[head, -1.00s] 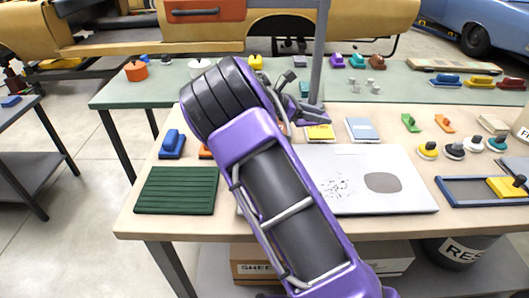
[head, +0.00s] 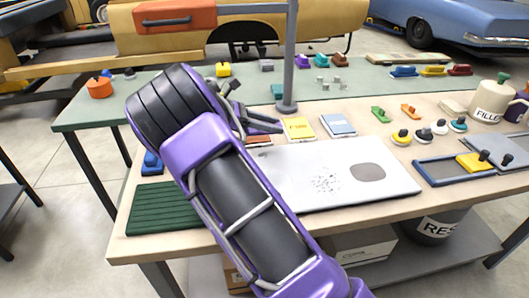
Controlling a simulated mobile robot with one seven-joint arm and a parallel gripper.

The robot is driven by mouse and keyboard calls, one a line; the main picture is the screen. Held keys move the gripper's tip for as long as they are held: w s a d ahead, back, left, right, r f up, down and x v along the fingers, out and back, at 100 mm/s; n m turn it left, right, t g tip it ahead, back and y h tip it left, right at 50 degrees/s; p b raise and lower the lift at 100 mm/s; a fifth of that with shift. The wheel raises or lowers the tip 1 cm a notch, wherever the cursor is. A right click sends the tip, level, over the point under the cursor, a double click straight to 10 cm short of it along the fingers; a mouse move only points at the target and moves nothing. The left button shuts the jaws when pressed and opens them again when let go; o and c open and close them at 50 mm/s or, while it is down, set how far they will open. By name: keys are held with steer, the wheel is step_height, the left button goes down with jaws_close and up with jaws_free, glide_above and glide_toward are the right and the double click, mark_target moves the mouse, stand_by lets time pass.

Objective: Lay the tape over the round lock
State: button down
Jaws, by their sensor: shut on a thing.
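My gripper (head: 256,118) shows only partly, beyond my purple arm. Its dark fingers are above the back of the near table, left of the yellow pack. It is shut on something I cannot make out. I cannot pick out the tape for certain in the head view. A silver panel (head: 310,190) lies flat on the near table, partly behind my arm. It bears a dark grey oval patch (head: 368,172) at its right and a speckled patch (head: 325,181) left of that. I cannot tell whether either is the round lock.
A yellow pack (head: 299,129) and a blue pack (head: 338,125) lie behind the panel. A green ridged mat (head: 155,209) lies left. Several knobbed tools and a blue tray (head: 430,176) stand right. A grey post (head: 290,60) rises near my gripper.

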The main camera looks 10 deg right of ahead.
mark_target(269, 154)
step_height(269, 154, down, 8)
steer(key=shift+f+b, duration=0.15)
steer(key=shift+b, duration=0.4)
steer(key=shift+f, duration=0.15)
steer(key=shift+c, duration=2.2)
jaws_free()
steer(key=shift+a+r, duration=0.25)
steer(key=p+v, duration=0.1)
steer(key=v, duration=1)
steer(key=shift+a, duration=0.25)
steer(key=shift+r, duration=0.1)
